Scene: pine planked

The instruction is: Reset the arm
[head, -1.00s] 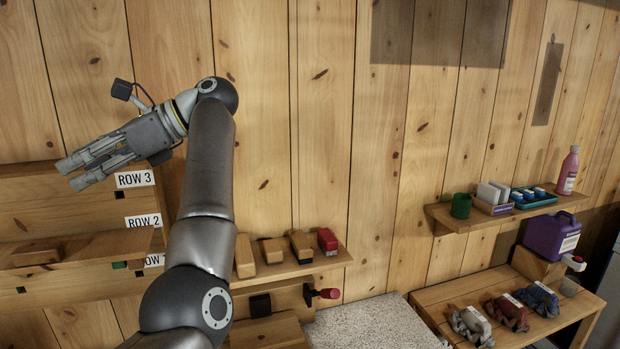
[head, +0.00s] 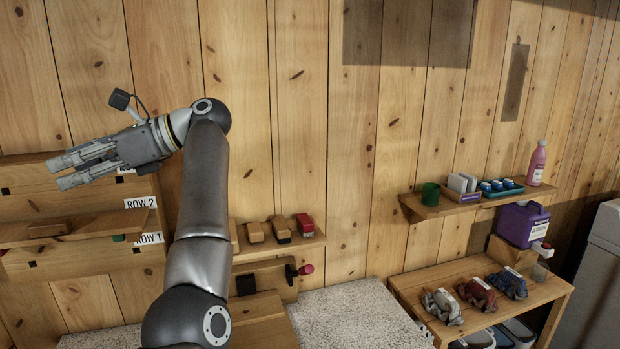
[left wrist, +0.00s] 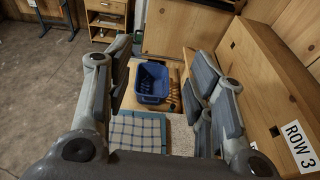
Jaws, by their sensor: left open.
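My left arm rises from the bottom of the head view and bends at the top. Its gripper (head: 86,166) points left in front of the wooden row shelves (head: 88,192), covering part of the top row's label. In the left wrist view the two fingers (left wrist: 163,110) stand wide apart with nothing between them. The row shelf side with the ROW 3 label (left wrist: 301,146) is close on the right there. My right gripper is not in view.
Beyond the fingers are a blue bin (left wrist: 152,84) and a checked cloth (left wrist: 136,135). A small shelf with brushes (head: 280,237) is on the wall. At right are a wall shelf (head: 440,206), a purple jug (head: 522,225) and a bench (head: 420,284) with gloves.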

